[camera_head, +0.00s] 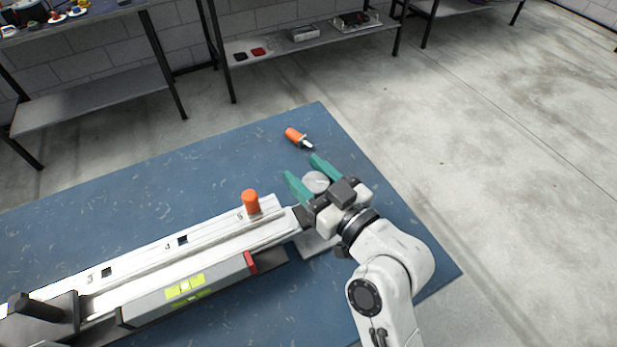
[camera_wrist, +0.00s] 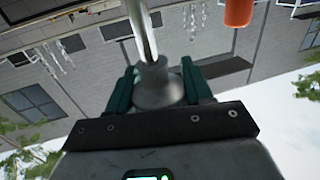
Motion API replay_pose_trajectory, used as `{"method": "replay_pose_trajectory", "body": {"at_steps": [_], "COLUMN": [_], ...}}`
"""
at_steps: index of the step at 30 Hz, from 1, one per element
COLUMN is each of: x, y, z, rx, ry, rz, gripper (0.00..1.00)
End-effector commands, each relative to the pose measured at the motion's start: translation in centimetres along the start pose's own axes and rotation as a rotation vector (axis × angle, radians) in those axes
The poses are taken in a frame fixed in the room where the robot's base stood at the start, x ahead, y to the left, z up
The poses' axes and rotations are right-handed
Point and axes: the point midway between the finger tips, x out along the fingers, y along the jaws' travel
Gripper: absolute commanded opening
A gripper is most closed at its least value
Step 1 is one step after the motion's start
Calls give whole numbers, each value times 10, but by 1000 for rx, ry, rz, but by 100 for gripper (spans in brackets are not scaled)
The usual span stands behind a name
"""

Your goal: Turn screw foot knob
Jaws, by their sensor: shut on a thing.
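The screw foot knob (camera_head: 316,182) shows as a grey round piece between the two teal fingers of my gripper (camera_head: 302,168) in the head view. In the wrist view it is a grey flared knob (camera_wrist: 158,90) at the lower end of a shiny metal rod (camera_wrist: 141,30). My gripper (camera_wrist: 159,70) is shut on the knob there, with one finger on each side. The long silver clamping rail (camera_head: 190,255) lies across the blue table, its right end next to my gripper. My wrist hides part of that end.
An orange peg (camera_head: 251,202) stands on the rail near its right end. An orange-handled tool (camera_head: 295,137) lies on the blue table (camera_head: 150,200) beyond my gripper. Shelved benches (camera_head: 300,42) stand along the wall. The floor at the right (camera_head: 510,150) is clear.

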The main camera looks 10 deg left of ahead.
Motion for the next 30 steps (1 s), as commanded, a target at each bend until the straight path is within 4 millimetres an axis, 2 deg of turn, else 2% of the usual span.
{"method": "replay_pose_trajectory", "body": {"at_steps": [1,5,6,13,23,26,30], "x": [0,0,0,0,-6,-18,-45], "y": [3,3,3,2,1,1,2], "z": [-10,-10,-10,-8,-3,-2,-1], "rx": [-5,-5,-5,-3,-2,-2,-2], "ry": [20,20,20,14,7,6,5], "rz": [9,9,9,6,4,5,6], "gripper": [20,20,52,74,74,74,74]}}
